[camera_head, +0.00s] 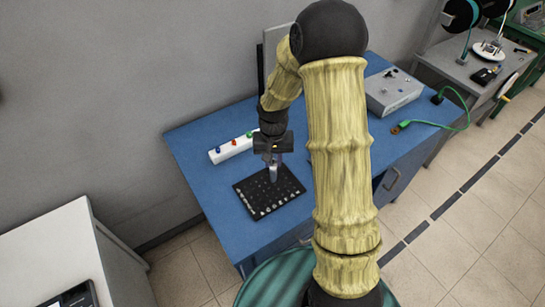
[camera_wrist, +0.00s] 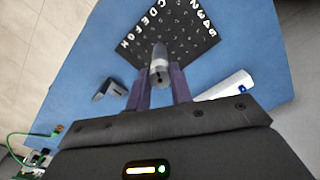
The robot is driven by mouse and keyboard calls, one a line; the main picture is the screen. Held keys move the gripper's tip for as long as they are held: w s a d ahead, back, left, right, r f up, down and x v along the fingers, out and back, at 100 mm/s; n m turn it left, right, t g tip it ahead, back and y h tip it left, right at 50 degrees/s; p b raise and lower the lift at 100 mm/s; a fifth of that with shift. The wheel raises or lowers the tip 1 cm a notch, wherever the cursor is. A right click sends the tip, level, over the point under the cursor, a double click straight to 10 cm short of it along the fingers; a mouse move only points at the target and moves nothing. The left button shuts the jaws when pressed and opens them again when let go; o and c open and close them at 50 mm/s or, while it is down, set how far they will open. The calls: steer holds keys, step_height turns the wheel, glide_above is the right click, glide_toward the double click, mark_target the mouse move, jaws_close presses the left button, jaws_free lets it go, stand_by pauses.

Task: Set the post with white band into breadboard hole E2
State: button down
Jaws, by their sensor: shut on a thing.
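My gripper (camera_head: 272,158) is shut on a grey post (camera_head: 273,173) and holds it pointing down over the black breadboard (camera_head: 256,207). In the wrist view the post (camera_wrist: 159,66) sits between the two dark fingers of my gripper (camera_wrist: 160,85), with a pale part along its side. The breadboard (camera_wrist: 185,48) carries white letters along one edge and numbers along another. I cannot tell whether the post's lower end touches the board or which hole it is over. Hole E2 is not clearly readable.
A white rack (camera_head: 233,147) with coloured knobs stands behind the board; it also shows in the wrist view (camera_wrist: 225,88). A dark angled bracket (camera_wrist: 108,90) lies near the board. A grey box (camera_head: 393,92) and a green cable (camera_head: 462,115) are at the right. The blue table (camera_head: 205,178) is otherwise bare nearby.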

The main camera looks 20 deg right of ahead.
mark_target(273, 174)
steer(key=shift+f+b, duration=1.7)
steer(key=shift+f, duration=0.45)
steer(key=shift+f, duration=0.1)
steer(key=shift+f+b, duration=0.85)
steer(key=shift+f, duration=0.25)
steer(key=shift+f, duration=0.4)
steer(key=m, duration=0.5)
steer(key=c, duration=1.2)
jaws_free()
steer(key=shift+o, duration=0.2)
